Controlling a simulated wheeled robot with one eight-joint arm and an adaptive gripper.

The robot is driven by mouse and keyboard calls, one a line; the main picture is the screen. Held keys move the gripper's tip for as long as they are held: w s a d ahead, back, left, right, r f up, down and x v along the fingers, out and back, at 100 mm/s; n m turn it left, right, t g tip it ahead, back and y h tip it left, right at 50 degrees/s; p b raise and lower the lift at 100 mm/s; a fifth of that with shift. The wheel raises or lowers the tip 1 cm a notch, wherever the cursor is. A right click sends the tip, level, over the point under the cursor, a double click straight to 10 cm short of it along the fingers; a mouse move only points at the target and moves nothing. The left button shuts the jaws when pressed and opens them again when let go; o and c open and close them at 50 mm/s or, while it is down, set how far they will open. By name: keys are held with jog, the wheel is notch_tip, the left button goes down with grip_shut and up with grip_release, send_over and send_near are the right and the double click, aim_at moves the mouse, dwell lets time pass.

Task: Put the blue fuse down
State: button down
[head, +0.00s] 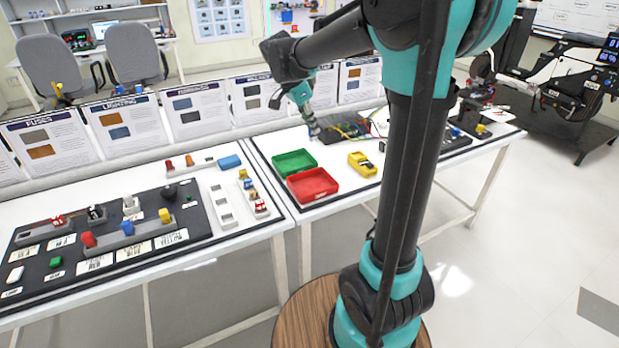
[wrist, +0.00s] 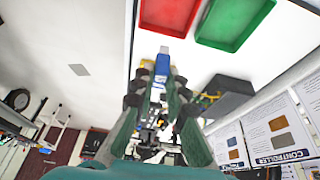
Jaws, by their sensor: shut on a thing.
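The blue fuse (wrist: 162,66) is between the fingertips of my gripper (wrist: 161,80) in the wrist view, its pale end pointing toward the trays. My gripper (head: 313,128) is shut on it. In the head view the gripper is over the right white table, just behind and right of the green tray (head: 281,166). The fuse cannot be made out there. I cannot tell whether it touches the table.
The red tray (head: 312,184) sits in front of the green one. The left table holds a black fuse panel (head: 190,216). White tabletop is bare around the trays.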

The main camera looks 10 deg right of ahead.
jog(key=shift+w, duration=0.2)
notch_tip(320, 180, down, 20)
jog(key=shift+r, duration=0.25)
jog(key=c, duration=1.5)
grip_release()
jog(key=shift+c, duration=0.2)
jog(key=v, duration=1.1)
jog(key=s+d+f+n+t+y, duration=0.1)
jog(key=s+d+f+n, duration=0.2)
jog(key=s, duration=0.4)
jog(key=s+d+f+n+y, duration=0.2)
jog(key=s+f+n, duration=0.1)
jog(key=s+n, duration=0.3)
jog(key=s+d+f+n+t+y, duration=0.1)
jog(key=s+d+f+n, duration=0.1)
jog(key=s+n, duration=0.3)
jog(key=s+d, duration=0.1)
jog(key=s, duration=0.2)
jog(key=shift+s+d+f+t, duration=0.3)
jog(key=shift+s+d+f, duration=0.05)
jog(key=shift+f, duration=0.05)
